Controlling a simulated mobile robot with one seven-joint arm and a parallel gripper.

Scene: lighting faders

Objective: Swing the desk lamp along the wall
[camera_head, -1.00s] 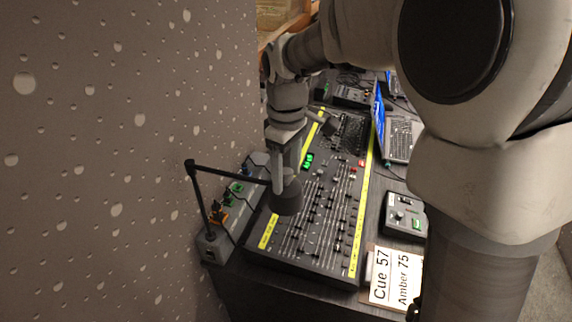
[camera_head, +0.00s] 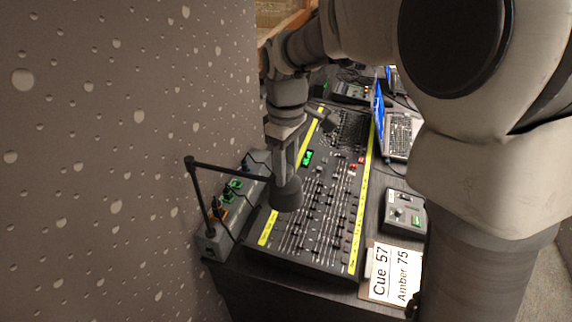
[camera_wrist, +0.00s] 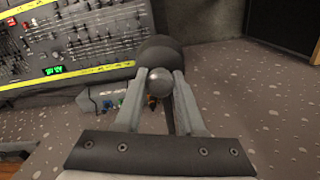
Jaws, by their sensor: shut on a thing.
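The desk lamp is dark, with an upright post (camera_head: 201,198), a level arm (camera_head: 225,169) and a round dark shade (camera_head: 286,194). The shade hangs over the near left part of the fader console (camera_head: 330,235). My gripper (camera_head: 279,172) reaches down to the shade from behind. In the wrist view, my gripper (camera_wrist: 160,85) is shut on a grey ball knob (camera_wrist: 160,79) between its two fingers. The dark shade (camera_wrist: 160,48) shows just beyond the knob. The fingertips' exact contact is unclear in the head view.
The patterned wall (camera_head: 110,150) runs along the left. A grey socket box (camera_head: 212,240) with coloured plugs lies between wall and console. A laptop (camera_head: 398,135), a small control box (camera_head: 404,216) and a "Cue 57 Amber 75" card (camera_head: 392,273) are at the right.

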